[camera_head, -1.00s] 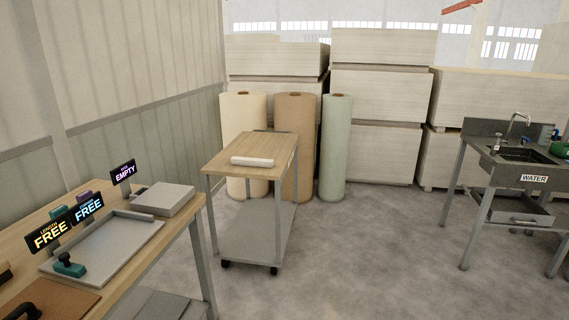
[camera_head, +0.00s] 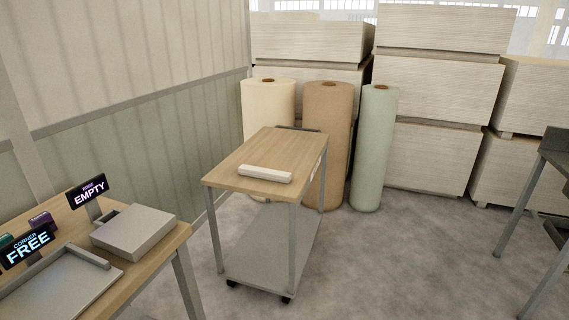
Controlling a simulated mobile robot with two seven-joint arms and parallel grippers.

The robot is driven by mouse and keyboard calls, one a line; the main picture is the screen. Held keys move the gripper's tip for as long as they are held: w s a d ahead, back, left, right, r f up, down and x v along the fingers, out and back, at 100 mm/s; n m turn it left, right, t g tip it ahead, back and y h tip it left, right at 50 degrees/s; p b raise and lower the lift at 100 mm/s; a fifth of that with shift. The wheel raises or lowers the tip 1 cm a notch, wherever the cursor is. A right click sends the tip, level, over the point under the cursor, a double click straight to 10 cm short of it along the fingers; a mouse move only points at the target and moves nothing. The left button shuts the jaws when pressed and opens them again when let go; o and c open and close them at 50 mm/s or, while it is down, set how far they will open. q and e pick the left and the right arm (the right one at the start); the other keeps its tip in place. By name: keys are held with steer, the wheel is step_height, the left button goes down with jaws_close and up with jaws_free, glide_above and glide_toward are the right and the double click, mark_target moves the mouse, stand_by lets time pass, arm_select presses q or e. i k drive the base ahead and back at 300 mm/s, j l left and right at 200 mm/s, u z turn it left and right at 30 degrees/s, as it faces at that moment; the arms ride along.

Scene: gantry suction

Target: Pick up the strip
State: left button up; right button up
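The strip, a short off-white bar (camera_head: 265,174), lies flat on the wooden top of a wheeled cart (camera_head: 240,158) near the middle of the view. It sits toward the front right part of the cart top, with nothing on top of it. Neither of my grippers is in view.
A workbench (camera_head: 150,252) at the lower left holds a grey box (camera_head: 133,231), a grey tray (camera_head: 62,290) and signs reading EMPTY (camera_head: 88,191) and FREE (camera_head: 27,246). Tall rolls (camera_head: 327,145) and stacked boards (camera_head: 430,95) stand behind the cart. Floor (camera_head: 400,270) right of the cart is clear.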

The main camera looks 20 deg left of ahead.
mark_target(244, 170)
steer(key=i+l+u, duration=0.15)
steer(key=i, duration=0.5)
steer(key=i+l+u, duration=0.2)
steer(key=i, duration=0.45)
steer(key=i+l+u, duration=0.15)
steer(key=i+u, duration=0.2)
steer(key=i+l+u, duration=0.35)
steer(key=i, duration=0.2)
